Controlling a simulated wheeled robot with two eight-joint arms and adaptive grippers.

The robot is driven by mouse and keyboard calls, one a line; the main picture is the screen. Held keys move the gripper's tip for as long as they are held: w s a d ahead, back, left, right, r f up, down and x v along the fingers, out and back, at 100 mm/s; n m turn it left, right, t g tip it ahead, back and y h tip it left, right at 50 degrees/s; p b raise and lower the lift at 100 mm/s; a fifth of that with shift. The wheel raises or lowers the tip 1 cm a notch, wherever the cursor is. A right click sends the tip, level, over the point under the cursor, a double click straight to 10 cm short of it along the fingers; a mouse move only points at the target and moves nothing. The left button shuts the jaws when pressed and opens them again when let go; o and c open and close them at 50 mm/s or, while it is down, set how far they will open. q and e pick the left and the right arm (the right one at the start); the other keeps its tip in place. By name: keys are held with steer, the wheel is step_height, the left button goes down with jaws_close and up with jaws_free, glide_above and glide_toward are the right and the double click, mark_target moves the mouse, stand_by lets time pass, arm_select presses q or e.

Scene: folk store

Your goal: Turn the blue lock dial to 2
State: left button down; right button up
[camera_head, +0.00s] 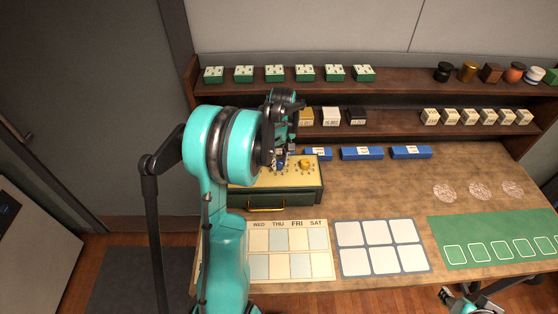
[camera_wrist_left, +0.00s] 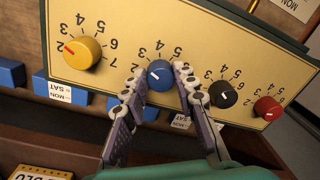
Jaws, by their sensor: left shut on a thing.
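The blue lock dial (camera_wrist_left: 160,77) sits on a pale gold numbered panel (camera_wrist_left: 120,20), between a yellow dial (camera_wrist_left: 82,51) and a black dial (camera_wrist_left: 223,94). A red dial (camera_wrist_left: 267,108) is at the far right of the wrist view. My left gripper (camera_wrist_left: 159,72) is shut on the blue dial, one finger on each side. The dial has a short white mark; the number it points at is hard to tell, as fingers hide part of the scale. In the head view the panel tops a dark green box (camera_head: 300,197), and my arm covers most of the dials.
My right gripper (camera_head: 468,299) is at the lower right edge, away from the box. Blue blocks (camera_head: 362,153) stand behind the box. A weekday chart (camera_head: 290,250), a white-square grid (camera_head: 380,247) and a green mat (camera_head: 500,238) lie in front. Shelves (camera_head: 400,90) line the back.

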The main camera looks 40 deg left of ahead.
mark_target(280, 161)
arm_select(q)
steer(key=n, duration=0.6)
steer(key=shift+n, duration=0.3)
stand_by(0.5)
steer(key=c, duration=1.2)
jaws_free()
steer(key=shift+r, duration=0.1)
steer(key=r, duration=1.2)
steer(key=shift+w+a, duration=0.1)
steer(key=shift+w, duration=0.25)
steer(key=shift+f, duration=0.1)
